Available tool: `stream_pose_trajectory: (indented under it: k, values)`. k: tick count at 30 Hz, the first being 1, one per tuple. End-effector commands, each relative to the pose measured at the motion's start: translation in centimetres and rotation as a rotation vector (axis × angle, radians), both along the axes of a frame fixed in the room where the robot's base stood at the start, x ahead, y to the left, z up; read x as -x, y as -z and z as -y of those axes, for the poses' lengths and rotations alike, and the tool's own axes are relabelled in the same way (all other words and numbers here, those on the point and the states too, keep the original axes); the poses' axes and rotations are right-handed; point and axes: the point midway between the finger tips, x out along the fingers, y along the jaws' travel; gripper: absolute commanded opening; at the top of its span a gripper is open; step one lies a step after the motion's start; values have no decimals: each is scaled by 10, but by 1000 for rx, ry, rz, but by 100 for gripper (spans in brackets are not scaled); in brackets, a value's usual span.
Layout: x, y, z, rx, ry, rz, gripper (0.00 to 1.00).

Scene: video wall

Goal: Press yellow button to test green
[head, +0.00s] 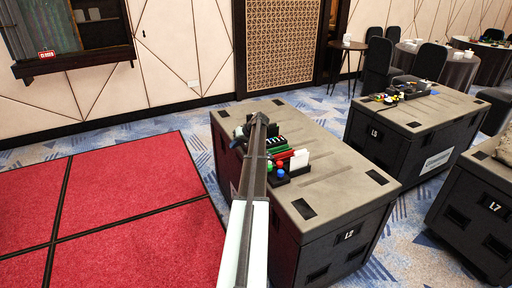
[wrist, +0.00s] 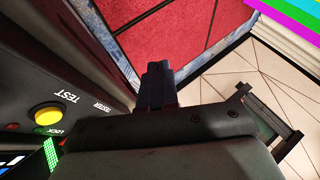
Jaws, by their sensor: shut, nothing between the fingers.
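The yellow button (wrist: 45,116) is a round dome on a dark tester panel (wrist: 62,83) at the left of the wrist view. White lettering reading TEST, TESTER and LOCK is beside it. A lit green patch (wrist: 52,155) shows below the button, partly cut off by my gripper's body. My gripper's fingers (wrist: 157,72) are together and empty, to the right of the panel and apart from the button. In the head view my arm reaches over the case labelled L2 and hides its end. The yellow button cannot be made out there.
Another case (head: 420,125) stands behind right, with tables and chairs beyond. Red floor panels (head: 110,200) lie left.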

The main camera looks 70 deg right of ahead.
Motion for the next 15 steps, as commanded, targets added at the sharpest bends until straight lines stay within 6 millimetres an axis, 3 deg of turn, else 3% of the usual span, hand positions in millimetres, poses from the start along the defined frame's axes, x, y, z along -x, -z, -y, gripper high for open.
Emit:
stream_pose_trajectory:
  k: [1,6,15]
  values:
    - [12,-13,16,13,14,12,0]
    - [49,-48,50,48,46,45,0]
    - [88,-84,80,86,79,76,0]
